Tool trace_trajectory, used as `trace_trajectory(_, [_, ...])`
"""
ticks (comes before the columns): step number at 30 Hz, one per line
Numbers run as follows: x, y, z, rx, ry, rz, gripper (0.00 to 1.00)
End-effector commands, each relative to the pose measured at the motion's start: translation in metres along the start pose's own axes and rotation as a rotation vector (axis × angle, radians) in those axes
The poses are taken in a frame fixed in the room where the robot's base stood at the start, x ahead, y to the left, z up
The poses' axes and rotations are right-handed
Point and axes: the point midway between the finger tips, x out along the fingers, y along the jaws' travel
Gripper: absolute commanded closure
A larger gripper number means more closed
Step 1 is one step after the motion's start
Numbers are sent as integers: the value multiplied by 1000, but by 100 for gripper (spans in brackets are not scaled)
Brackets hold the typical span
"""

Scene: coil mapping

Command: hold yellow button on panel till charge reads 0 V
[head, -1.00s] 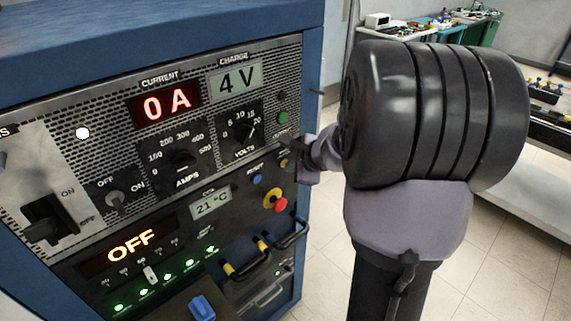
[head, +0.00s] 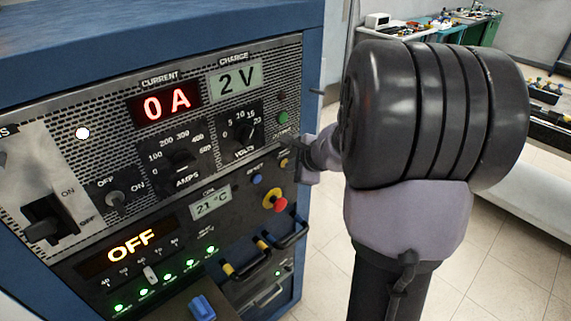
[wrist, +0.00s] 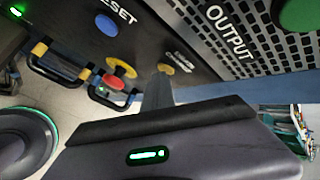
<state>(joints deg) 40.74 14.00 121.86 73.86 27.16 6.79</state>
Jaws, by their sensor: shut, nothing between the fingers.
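The charge display (head: 235,80) at the top right of the panel (head: 222,160) reads 2 V. The small yellow button (head: 284,162) is low on the panel's right side and partly hidden by my gripper (head: 290,149). In the wrist view the yellow button (wrist: 165,68) sits right at the tip of my dark gripper finger (wrist: 160,88). The tip appears to be against the button, though the exact contact is hard to see. My gripper is shut and holds nothing.
Close by are a blue reset button (head: 257,179), a red stop knob on a yellow ring (head: 275,200), a green output button (head: 282,118) and black handles (head: 290,232). The current display (head: 165,103) reads 0 A. Open floor lies right of the cabinet.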

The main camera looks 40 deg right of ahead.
Motion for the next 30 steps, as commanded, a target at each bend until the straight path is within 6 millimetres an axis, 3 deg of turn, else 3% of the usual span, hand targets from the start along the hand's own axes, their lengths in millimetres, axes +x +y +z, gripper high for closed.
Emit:
trace_trajectory(19, [0,0,0,0,0,0,100])
trace_trajectory(30, [-11,8,-8,0,0,0,100])
